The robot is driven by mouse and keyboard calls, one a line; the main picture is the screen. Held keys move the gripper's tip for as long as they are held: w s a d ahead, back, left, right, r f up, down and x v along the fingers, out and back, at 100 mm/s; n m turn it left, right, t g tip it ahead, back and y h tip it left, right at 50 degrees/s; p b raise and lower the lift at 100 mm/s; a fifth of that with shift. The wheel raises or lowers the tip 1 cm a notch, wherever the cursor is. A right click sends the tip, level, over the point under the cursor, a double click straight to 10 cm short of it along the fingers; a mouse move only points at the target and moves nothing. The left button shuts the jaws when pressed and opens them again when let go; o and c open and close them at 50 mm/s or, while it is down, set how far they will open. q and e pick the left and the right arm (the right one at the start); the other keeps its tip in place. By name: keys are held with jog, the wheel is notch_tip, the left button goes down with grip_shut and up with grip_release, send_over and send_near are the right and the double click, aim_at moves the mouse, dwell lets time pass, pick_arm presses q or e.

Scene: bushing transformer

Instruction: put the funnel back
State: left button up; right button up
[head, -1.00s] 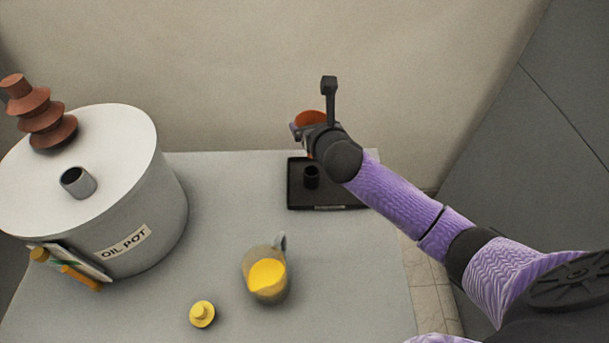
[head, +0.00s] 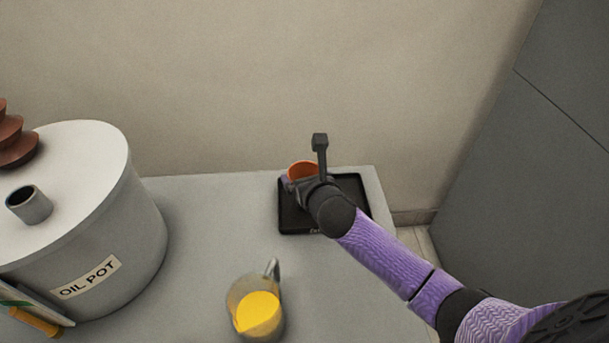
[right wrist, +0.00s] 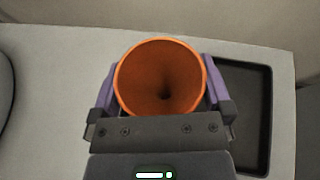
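The orange funnel (head: 303,168) is upright between the fingers of my right gripper (head: 296,181), over the left part of the black tray (head: 350,185) in the head view. In the right wrist view, the funnel (right wrist: 160,78) opens toward the camera, with a purple finger against each side, so the gripper (right wrist: 160,90) is shut on it. The tray (right wrist: 262,120) shows to the right there. The funnel's lower end and the tray's small black holder are hidden behind the gripper and arm. My left gripper is not in view.
The grey oil pot (head: 120,215) stands at the left of the table, with an open neck (head: 30,205) and a brown ribbed bushing (head: 15,140) on top. A jug of yellow liquid (head: 256,312) stands at the front. The table between pot and tray is clear.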

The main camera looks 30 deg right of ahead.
jog(key=shift+r, duration=0.25)
pick_arm(q)
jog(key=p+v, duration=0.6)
jog(key=p, duration=0.1)
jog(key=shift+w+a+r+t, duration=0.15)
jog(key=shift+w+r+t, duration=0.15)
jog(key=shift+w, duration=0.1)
pick_arm(e)
jog(key=v, duration=1.2)
jog(key=shift+f, duration=0.1)
